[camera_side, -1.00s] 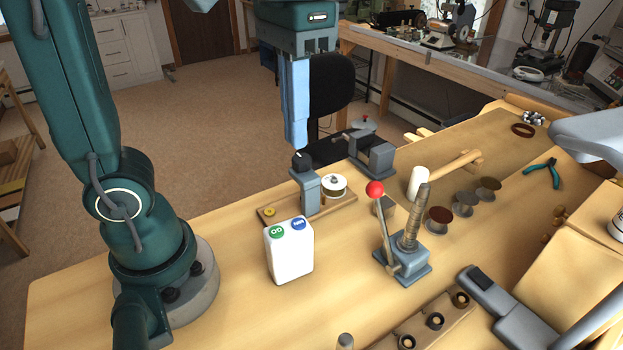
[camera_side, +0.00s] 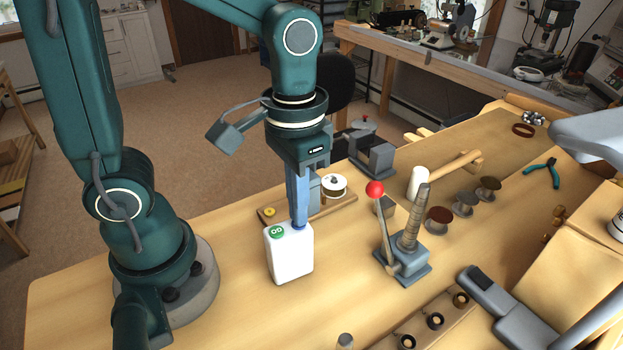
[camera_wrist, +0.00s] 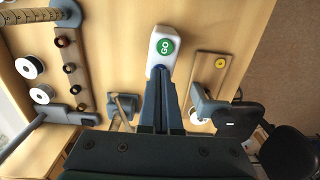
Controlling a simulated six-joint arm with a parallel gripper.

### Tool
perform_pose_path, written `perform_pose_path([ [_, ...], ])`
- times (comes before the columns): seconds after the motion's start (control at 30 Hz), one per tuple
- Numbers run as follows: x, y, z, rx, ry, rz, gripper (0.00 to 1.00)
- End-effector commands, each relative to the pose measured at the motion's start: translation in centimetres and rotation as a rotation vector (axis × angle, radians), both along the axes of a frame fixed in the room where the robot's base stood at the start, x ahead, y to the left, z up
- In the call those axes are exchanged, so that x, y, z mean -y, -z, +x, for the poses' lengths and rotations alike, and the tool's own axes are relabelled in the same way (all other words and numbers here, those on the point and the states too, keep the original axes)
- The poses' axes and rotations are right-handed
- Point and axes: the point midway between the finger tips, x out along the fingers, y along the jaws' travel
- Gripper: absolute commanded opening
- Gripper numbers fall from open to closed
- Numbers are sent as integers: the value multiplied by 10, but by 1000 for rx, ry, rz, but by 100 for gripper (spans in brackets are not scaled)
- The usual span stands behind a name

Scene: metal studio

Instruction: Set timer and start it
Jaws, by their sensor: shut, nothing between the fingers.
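The timer (camera_side: 289,259) is a white upright box on the wooden bench. Its green GO button (camera_side: 277,232) shows on the left of its top, and it also shows in the wrist view (camera_wrist: 165,46). The second, blue button is mostly hidden under my fingers. My gripper (camera_side: 299,226) points straight down with its blue fingers shut and empty. The fingertips are at the blue button on the right of the timer's top, touching or very close; I cannot tell whether the button is pressed. In the wrist view the fingertips (camera_wrist: 160,72) cover that spot beside GO.
A wooden board (camera_side: 340,200) with a spool and yellow button lies behind the timer. A red-knobbed lever device (camera_side: 402,264) stands to the right. A mallet (camera_side: 450,171) and several spools lie farther right. The bench in front of the timer is clear.

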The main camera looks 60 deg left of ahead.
Motion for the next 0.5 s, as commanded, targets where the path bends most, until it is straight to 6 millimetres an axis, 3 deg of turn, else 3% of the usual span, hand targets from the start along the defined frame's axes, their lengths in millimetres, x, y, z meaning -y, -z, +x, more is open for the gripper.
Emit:
perform_pose_path([
  [0.33, 0, 1, 0, -1, 0, 0, 0],
  [0.5, 0, 14, -1, -7, 0, 2, 0],
])
